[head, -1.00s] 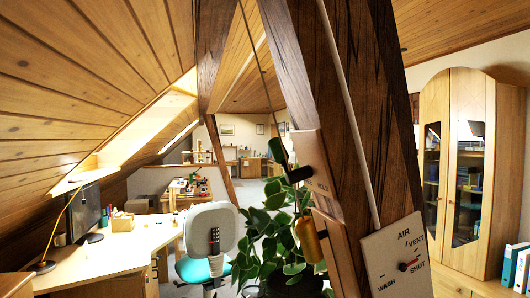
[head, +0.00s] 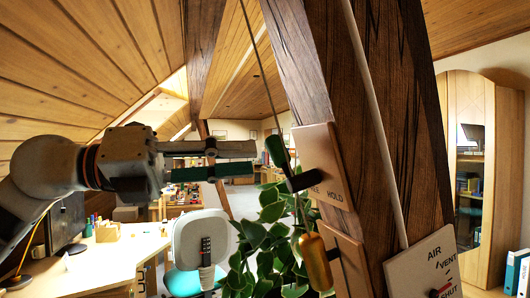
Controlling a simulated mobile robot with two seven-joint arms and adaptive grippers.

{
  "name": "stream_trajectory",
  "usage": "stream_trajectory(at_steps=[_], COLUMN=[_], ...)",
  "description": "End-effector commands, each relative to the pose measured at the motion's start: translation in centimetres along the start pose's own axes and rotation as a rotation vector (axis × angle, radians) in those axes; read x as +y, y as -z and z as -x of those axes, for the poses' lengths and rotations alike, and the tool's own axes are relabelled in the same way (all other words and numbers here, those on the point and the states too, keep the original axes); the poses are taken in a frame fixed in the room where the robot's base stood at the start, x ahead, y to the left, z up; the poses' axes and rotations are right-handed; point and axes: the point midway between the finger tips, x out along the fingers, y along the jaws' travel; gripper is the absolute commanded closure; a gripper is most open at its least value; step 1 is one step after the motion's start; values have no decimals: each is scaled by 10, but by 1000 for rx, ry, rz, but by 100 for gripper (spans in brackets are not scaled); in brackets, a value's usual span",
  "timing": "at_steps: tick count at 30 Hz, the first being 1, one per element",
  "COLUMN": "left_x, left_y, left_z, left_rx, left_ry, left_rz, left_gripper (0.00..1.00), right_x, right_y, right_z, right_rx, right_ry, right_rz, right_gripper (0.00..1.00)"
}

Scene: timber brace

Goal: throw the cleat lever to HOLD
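The cleat lever has a green grip (head: 276,152) and a black base (head: 302,181) on a pale plate (head: 322,160) fixed to a dark timber post. The lever leans up and left, away from the word HOLD at the plate's lower right. The plate's left word is partly covered, with only its last letters showing. My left gripper (head: 256,159) comes in from the left, its fingers pointing at the green grip. The fingers are apart, with a narrow gap between them and nothing held. The tips look just left of the grip; contact cannot be told. My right gripper is out of view.
A thin cord (head: 256,65) runs down to the lever. A brass weight (head: 317,262) hangs below, before a second plate (head: 345,262). A leafy plant (head: 262,240) stands behind. An AIR dial plate (head: 420,268) is at lower right, and a desk (head: 100,262) at lower left.

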Motion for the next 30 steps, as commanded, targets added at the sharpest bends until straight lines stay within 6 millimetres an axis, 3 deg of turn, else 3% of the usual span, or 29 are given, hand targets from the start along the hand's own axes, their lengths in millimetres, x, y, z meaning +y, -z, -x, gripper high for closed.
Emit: stream_trajectory(at_steps=[7,14,21,30], left_x=[-12,-11,-8,-6], left_y=[-10,-11,-11,-10], left_z=[3,-27,-60,-71], left_rx=[0,1,0,-2], left_ry=[-68,-65,-66,-66], left_rz=[-76,-75,-73,-75], left_gripper=[74,74,74,74], right_x=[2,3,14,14], right_y=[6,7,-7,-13], right_z=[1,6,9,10], right_rx=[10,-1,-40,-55], right_ry=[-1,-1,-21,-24], right_rz=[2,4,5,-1], right_gripper=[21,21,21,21])
